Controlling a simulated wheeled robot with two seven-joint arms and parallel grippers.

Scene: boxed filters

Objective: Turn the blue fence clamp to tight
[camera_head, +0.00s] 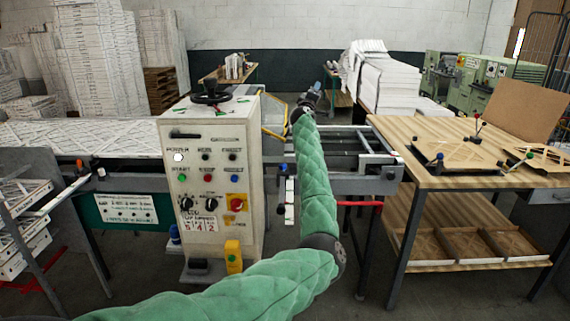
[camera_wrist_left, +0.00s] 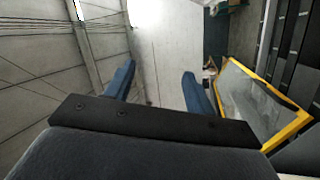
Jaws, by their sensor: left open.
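My left arm reaches in over the roller bed, and its gripper (camera_head: 314,90) is at the far end, small in the head view. In the left wrist view the gripper (camera_wrist_left: 160,85) has two blue fingers apart, with nothing between them. A small blue knob (camera_head: 283,168) shows at the left end of the roller bed, just left of my arm. Another small dark blue piece (camera_head: 391,175) is at the bed's right end. I cannot tell for certain which is the fence clamp, nor its setting. My right gripper is not in view.
A control cabinet (camera_head: 212,150) with knobs and a handwheel on top stands left of my arm. A yellow-framed guard (camera_head: 273,118) stands behind it and shows in the left wrist view (camera_wrist_left: 262,110). A wooden table (camera_head: 410,130) with fixtures is on the right.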

